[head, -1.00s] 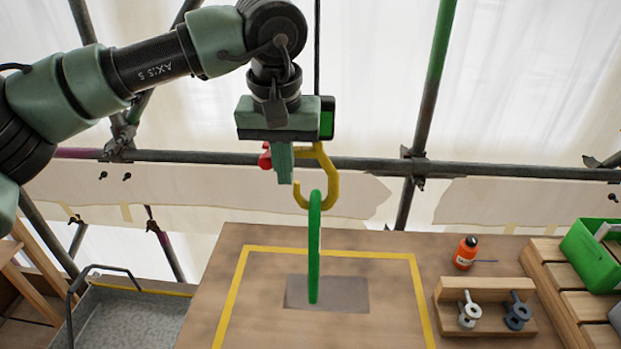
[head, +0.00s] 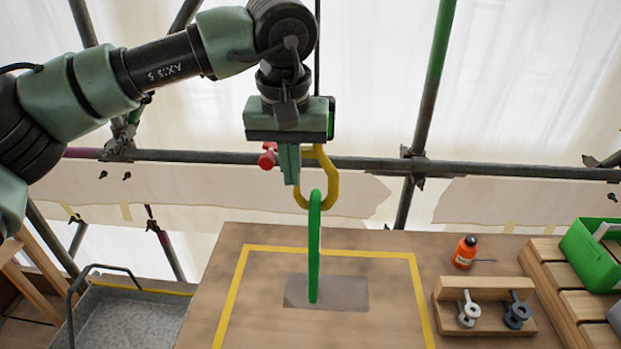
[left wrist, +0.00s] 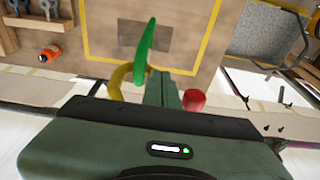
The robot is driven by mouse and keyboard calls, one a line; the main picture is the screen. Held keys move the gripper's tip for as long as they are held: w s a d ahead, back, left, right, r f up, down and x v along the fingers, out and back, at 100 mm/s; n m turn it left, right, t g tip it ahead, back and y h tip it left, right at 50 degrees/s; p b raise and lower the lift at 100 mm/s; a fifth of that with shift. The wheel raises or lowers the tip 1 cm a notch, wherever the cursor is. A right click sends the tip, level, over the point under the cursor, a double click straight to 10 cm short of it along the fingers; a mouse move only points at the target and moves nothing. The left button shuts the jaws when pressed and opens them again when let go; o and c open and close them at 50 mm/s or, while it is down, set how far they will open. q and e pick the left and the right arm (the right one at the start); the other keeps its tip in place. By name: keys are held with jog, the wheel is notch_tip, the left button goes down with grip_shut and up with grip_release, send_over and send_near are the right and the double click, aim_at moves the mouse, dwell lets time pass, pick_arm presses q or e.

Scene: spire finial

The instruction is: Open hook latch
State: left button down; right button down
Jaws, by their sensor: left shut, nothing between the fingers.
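A yellow hook (head: 331,185) hangs from a dark line at the middle of the head view; my left gripper covers part of its upper left. A green sling loop (head: 314,245) passes through the hook's bowl and runs down to a grey plate (head: 350,293) on the table. My left gripper (head: 292,180) points down, shut and empty, right beside the hook's left side. A red knob (head: 268,158) shows just left of the fingers. In the left wrist view the hook (left wrist: 124,82), sling (left wrist: 145,52) and red knob (left wrist: 194,100) also show. Whether the fingers touch the latch cannot be told.
A wooden table (head: 235,235) with a yellow taped outline lies below. At right stand an orange bottle (head: 465,252), a wooden rack (head: 480,293) with shackles and a green bin (head: 595,255). A scaffold tube (head: 375,163) crosses behind the hook.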

jog(key=shift+r, duration=0.15)
jog(key=shift+r+p, duration=2.8)
jog(key=shift+p, duration=0.1)
